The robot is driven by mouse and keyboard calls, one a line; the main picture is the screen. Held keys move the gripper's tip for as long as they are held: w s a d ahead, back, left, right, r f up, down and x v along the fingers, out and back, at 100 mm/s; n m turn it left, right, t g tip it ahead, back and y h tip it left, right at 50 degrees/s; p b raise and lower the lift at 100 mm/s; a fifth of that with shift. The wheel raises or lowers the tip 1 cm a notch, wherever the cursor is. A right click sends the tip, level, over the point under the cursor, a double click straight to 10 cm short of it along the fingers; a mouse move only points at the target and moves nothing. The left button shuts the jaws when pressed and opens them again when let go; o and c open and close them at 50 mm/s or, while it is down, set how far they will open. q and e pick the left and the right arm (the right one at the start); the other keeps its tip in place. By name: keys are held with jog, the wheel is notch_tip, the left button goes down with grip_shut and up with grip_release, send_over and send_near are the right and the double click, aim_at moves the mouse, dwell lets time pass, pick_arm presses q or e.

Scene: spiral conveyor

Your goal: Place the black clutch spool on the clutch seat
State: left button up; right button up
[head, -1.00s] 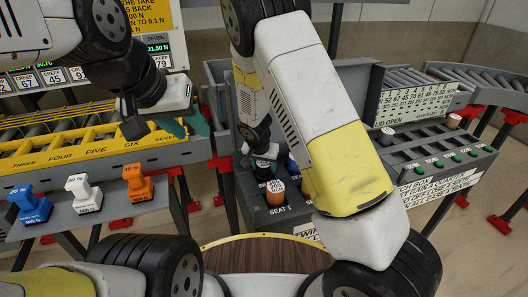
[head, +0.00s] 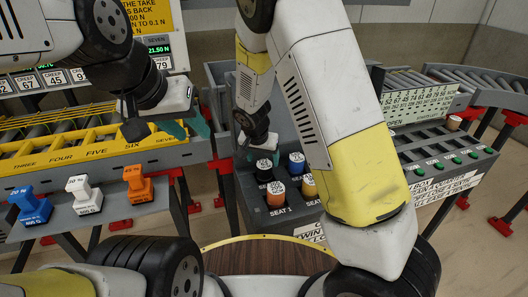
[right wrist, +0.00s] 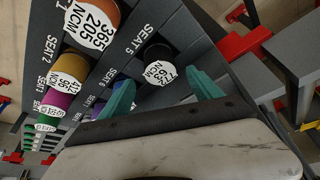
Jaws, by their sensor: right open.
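The black clutch spool (head: 264,169), with a white label on top, stands in the back left of the grey seat box (head: 243,205), behind the orange spool. In the right wrist view the black spool (right wrist: 157,52) sits beyond my fingertips, near a "SEAT" label. My right gripper (head: 262,155) is just above it in the head view. Its teal fingers are open and apart in the right wrist view (right wrist: 163,88), with nothing between them. My left gripper (head: 187,126) hangs by the yellow rack, fingers apart and empty. I cannot tell which place is the clutch seat.
An orange spool (head: 276,194), a blue spool (head: 296,163) and a yellow spool (head: 309,187) stand close around the black one. Blue (head: 30,205), white (head: 84,195) and orange (head: 137,184) weights stand at left. A slotted grey box (head: 440,158) lies at right.

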jog(key=s+d+r+y, duration=0.1)
jog(key=s+d+r, duration=0.3)
jog(key=r, duration=0.3)
jog(key=s+d+r+n+y, duration=0.1)
jog(key=s+d+r, duration=0.25)
jog(key=r, duration=0.25)
jog(key=s+d+r+y, duration=0.1)
jog(key=s+d+r, duration=0.25)
jog(key=r, duration=0.35)
jog(key=s+d+r+n+t, duration=0.1)
jog(key=s+d+r, duration=0.1)
jog(key=s, duration=0.4)
jog(key=s+d+r+n, duration=0.1)
jog(key=s+d+r, duration=0.1)
jog(key=s+r, duration=0.2)
jog(key=shift+s+r+n+t, duration=0.25)
jog(key=shift+s+n+t, duration=0.15)
jog(key=shift+s, duration=1.2)
